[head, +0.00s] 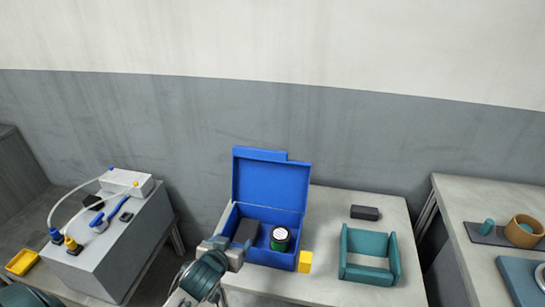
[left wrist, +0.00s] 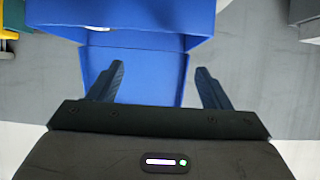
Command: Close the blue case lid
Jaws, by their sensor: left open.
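The blue case stands on the middle table, and its front wall (head: 270,258) faces me. Its lid (head: 270,185) stands open, roughly upright at the back. My left gripper (head: 232,252) is at the case's front left corner; contact cannot be told. In the left wrist view my gripper (left wrist: 160,70) has its fingers apart, with blue case surfaces (left wrist: 135,68) beyond and between them. My right gripper is not in view.
A yellow block (head: 305,262) sits beside the case's right front corner. A teal open tray (head: 368,273) and a dark block (head: 365,212) lie further right. A grey box with cables (head: 100,255) stands left. The wall is behind the tables.

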